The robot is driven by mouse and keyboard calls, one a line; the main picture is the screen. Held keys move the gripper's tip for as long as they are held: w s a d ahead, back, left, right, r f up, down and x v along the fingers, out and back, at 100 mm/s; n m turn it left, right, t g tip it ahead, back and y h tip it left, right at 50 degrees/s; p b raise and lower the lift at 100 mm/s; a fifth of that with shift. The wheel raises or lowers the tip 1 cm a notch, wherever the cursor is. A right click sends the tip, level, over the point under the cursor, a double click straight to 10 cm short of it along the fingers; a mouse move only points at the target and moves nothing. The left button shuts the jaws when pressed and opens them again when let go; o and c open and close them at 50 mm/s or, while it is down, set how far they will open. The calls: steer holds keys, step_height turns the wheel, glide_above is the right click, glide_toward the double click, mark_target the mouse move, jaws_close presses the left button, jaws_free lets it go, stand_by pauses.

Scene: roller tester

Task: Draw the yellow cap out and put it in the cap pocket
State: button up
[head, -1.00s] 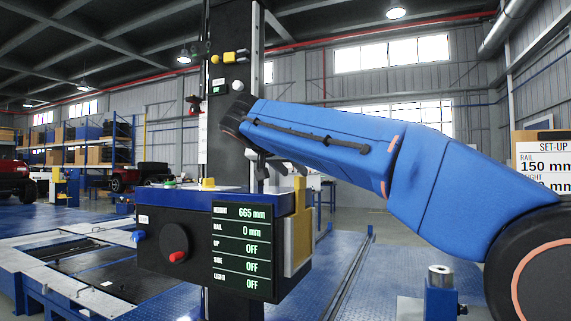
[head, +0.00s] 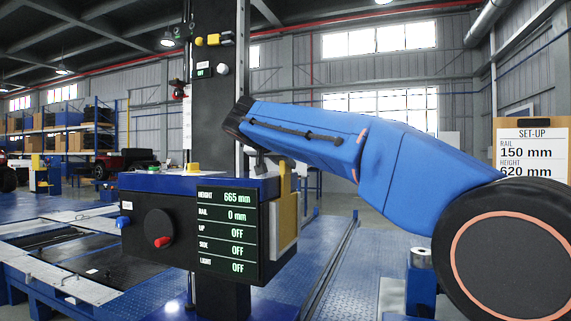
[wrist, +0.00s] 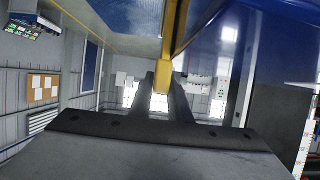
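A blue-topped control box stands on a black column (head: 217,120). A small yellow piece (head: 193,168) sits on its top, and a yellow upright part (head: 286,180) is at its right side. Small yellow knobs (head: 213,40) are high on the column. I cannot tell for sure which is the cap or where the cap pocket is. My gripper is mostly hidden behind my arm in the head view, near the box's upper right. In the wrist view my gripper's (wrist: 162,75) two dark fingers are apart, with a yellow end (wrist: 161,80) between or just beyond their tips. Contact is unclear.
The box's display (head: 233,232) reads height 665 mm, rail 0 mm, up, side and light OFF. A red knob (head: 163,242) is on its front. A set-up board (head: 532,160) at right reads rail 150 mm, height 620 mm. Blue floor (head: 345,265) right of the box looks open.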

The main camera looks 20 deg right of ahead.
jaws_close()
steer(key=shift+c, duration=0.4)
jaws_free()
jaws_close()
steer(key=shift+r, duration=0.6)
